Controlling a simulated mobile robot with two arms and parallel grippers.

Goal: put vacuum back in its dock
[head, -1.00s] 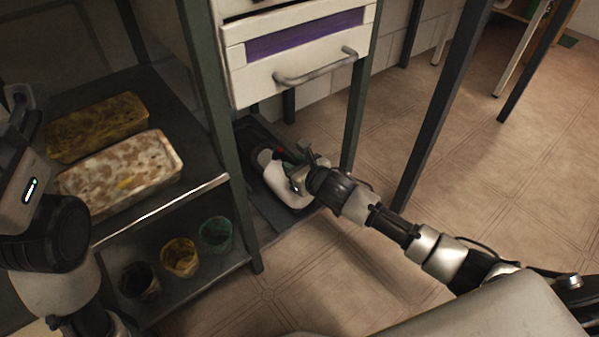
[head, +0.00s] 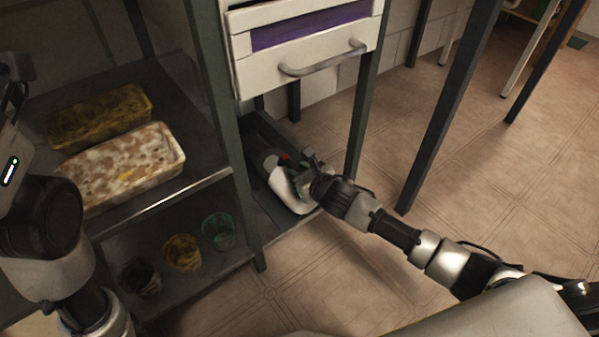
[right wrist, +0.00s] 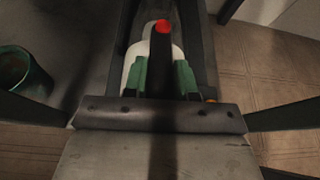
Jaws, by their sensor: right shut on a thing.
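The vacuum (head: 290,192) is a white and dark handheld body with a red button, low under the drawer unit. It also shows in the right wrist view (right wrist: 137,64), with the red button on top of its dark handle. My right gripper (head: 304,172) is shut on it; the green-padded fingers (right wrist: 160,78) sit on either side of the dark handle. A dark trough (head: 258,130), which looks like the dock, lies around and behind the vacuum. I cannot tell whether the vacuum is fully seated. My left gripper (head: 12,85) is only partly in view at the left edge.
A white drawer unit (head: 300,70) with a grey handle hangs above the vacuum. Green posts stand on both sides. A shelf (head: 205,180) at left holds two long planters, with several small pots below. A dark table leg (head: 440,120) stands right; tiled floor is open.

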